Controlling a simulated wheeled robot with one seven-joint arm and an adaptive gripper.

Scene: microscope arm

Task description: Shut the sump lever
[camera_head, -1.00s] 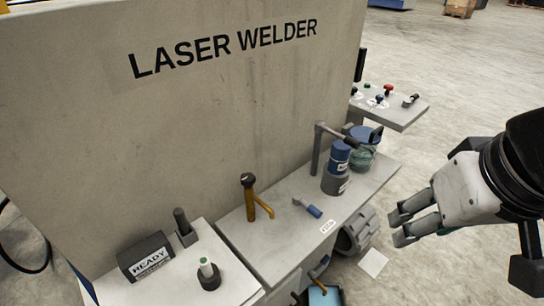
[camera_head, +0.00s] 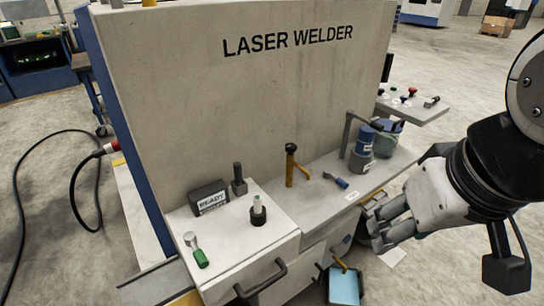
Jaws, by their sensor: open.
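Several lever-like parts stand on the machine, and I cannot tell from lettering which one is the sump lever. A yellow-brown post with a side arm and dark knob (camera_head: 291,165) stands upright on the grey bench. My gripper (camera_head: 375,234) is open and empty, in the air at the right, apart from all of these. It hides part of the bench's lower front.
The LASER WELDER panel (camera_head: 300,90) rises behind the bench. A blue canister (camera_head: 362,148) stands at the bench's right end. A READY box (camera_head: 208,198) is on the front box, which has a black handle (camera_head: 262,282). A light-blue tray (camera_head: 345,286) is below. Open floor lies right.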

